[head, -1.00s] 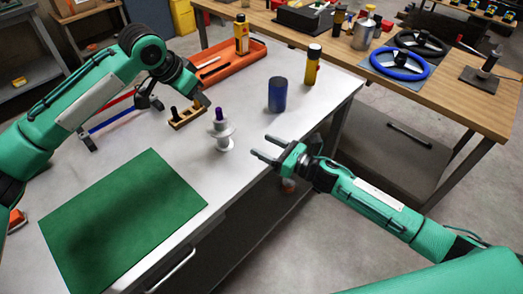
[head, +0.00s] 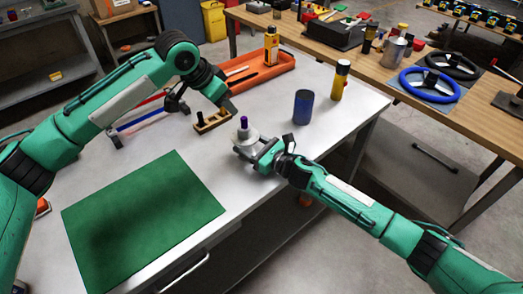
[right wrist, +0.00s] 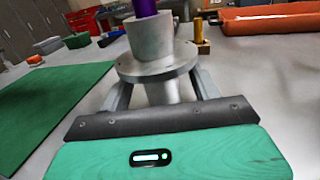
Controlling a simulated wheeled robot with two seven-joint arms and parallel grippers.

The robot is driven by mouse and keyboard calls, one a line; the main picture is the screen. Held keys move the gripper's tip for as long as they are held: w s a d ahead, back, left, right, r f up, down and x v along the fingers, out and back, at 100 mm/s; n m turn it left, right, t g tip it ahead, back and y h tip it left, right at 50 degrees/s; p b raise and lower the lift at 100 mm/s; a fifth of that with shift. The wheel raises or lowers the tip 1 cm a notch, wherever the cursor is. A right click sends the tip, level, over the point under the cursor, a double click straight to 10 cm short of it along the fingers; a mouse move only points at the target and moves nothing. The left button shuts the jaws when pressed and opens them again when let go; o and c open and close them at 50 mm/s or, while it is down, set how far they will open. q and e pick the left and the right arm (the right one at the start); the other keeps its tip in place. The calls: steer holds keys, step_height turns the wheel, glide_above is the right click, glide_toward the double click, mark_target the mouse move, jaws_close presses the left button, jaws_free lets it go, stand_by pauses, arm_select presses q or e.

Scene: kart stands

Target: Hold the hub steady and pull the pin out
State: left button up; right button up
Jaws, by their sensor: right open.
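The grey flanged hub (head: 239,141) stands upright on the bench, with the purple pin (head: 243,122) sticking up from its top. In the right wrist view the hub's flange (right wrist: 157,65) and the purple pin (right wrist: 145,7) are close. My right gripper (head: 246,149) is open, its fingers on either side of the hub's lower stem, below the flange. Contact with the stem cannot be told. My left gripper (head: 231,107) hangs above and behind the hub, beside a wooden block; its fingers are too hidden to tell their opening.
A blue cylinder (head: 303,108) and a yellow bottle (head: 340,82) stand to the right. An orange tray (head: 262,74) lies at the back. A green mat (head: 140,218) covers the front left.

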steer(key=shift+w+a, duration=0.4)
steer(key=shift+a, duration=0.1)
steer(key=c, duration=1.3)
arm_select(q)
steer(key=shift+o, duration=0.4)
steer(key=shift+o, duration=0.3)
